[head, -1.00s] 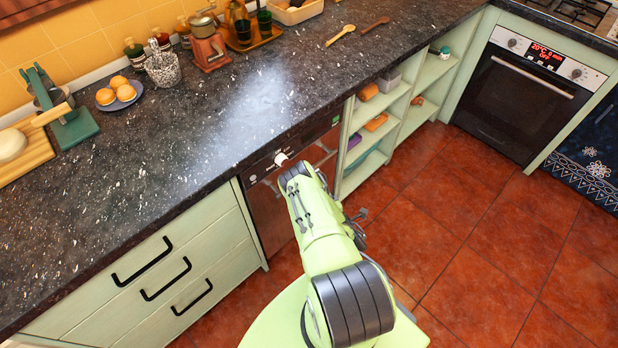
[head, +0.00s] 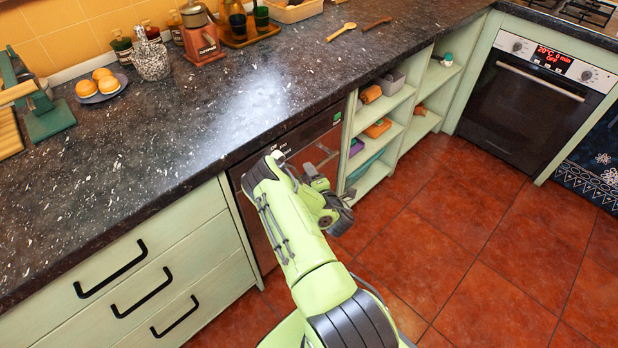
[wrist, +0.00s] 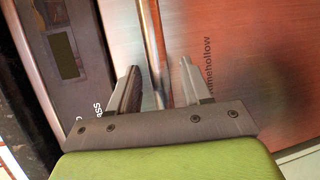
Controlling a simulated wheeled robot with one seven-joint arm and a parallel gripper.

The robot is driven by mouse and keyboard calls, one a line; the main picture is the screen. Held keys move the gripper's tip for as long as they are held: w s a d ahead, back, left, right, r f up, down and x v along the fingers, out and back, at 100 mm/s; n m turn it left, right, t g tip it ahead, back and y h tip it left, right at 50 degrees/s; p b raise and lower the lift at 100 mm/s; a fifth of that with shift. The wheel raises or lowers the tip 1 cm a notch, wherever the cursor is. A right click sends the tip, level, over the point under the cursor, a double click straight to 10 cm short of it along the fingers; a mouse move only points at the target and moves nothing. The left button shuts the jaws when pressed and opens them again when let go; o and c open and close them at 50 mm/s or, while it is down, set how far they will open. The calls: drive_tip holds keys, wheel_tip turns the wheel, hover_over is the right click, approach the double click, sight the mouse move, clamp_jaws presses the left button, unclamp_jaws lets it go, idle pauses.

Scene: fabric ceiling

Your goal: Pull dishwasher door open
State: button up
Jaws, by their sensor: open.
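The dishwasher door (head: 256,222) is a reddish-brown metal front under the counter, and it stands shut. My arm covers much of it in the head view. In the wrist view the door (wrist: 235,50) fills the right side, with the dark control panel (wrist: 62,50) at the left. The bar handle (wrist: 151,40) runs down between the two fingers of my gripper (wrist: 160,68). The gripper is open, one finger on each side of the bar. I cannot tell whether either finger touches it. In the head view the fingertips are not clear.
Pale green drawers (head: 140,290) with black handles stand left of the dishwasher. Open shelves (head: 385,125) with small items are on its right. The dark speckled countertop (head: 130,160) overhangs above. An oven (head: 530,105) stands at the right. The red tiled floor (head: 440,240) is clear.

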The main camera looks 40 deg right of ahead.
drive_tip(key=shift+x, duration=0.8)
drive_tip(key=shift+c, duration=0.5)
clamp_jaws()
drive_tip(key=shift+s, duration=0.1)
